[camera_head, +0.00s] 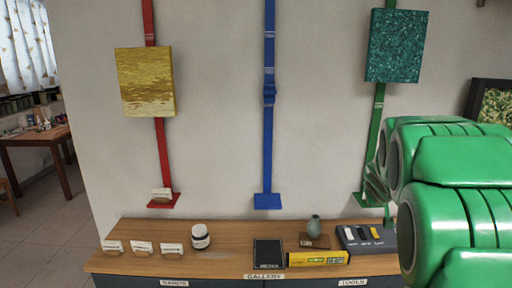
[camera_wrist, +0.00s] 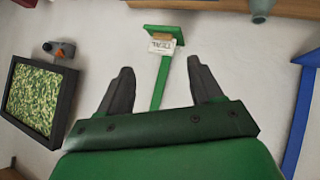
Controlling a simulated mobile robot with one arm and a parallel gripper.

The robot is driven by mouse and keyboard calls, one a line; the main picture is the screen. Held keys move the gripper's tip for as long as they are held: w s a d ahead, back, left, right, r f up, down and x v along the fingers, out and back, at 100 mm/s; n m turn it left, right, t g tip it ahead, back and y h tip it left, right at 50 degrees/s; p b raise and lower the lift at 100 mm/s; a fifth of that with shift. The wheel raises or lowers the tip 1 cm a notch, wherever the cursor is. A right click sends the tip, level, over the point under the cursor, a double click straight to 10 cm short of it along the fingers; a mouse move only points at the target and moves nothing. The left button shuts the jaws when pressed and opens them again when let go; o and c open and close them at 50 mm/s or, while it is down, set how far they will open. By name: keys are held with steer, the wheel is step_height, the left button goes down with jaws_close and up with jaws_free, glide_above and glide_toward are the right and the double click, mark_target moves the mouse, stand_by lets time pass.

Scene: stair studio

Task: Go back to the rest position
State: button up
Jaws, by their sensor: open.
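My gripper (camera_wrist: 160,64) shows in the wrist view with its two dark fingers spread apart and nothing between them. Beyond the fingers, the green strap (camera_wrist: 160,80) runs up to a small green ledge (camera_wrist: 165,32) with a labelled card (camera_wrist: 161,45) on it. The gripper looks apart from the wall and the ledge. In the head view my green arm fills the right side and hides the gripper's fingers and the lower green strap.
A wooden-topped counter (camera_head: 220,262) holds a jar (camera_head: 200,237), several cards, a black panel (camera_head: 268,254), a yellow box (camera_head: 318,258), a small vase (camera_head: 314,225) and a grey tool tray (camera_head: 366,238). A yellow picture (camera_head: 146,82) and a teal picture (camera_head: 397,46) hang above.

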steer(key=s+a+f+g+y, duration=0.1)
steer(key=s+a+g, duration=0.2)
steer(key=s+a, duration=0.5)
steer(key=s+a+f+g+y, duration=0.1)
steer(key=s+a+g, duration=0.3)
steer(key=s, duration=1.9)
steer(key=s+a+f+g+y, duration=0.1)
steer(key=s+a+g+y, duration=0.1)
steer(key=s+a, duration=0.9)
steer(key=s+g, duration=0.1)
steer(key=s, duration=0.4)
steer(key=shift+s+a+f+y, duration=0.2)
steer(key=shift+a+f+y, duration=0.15)
steer(key=shift+a+y, duration=0.05)
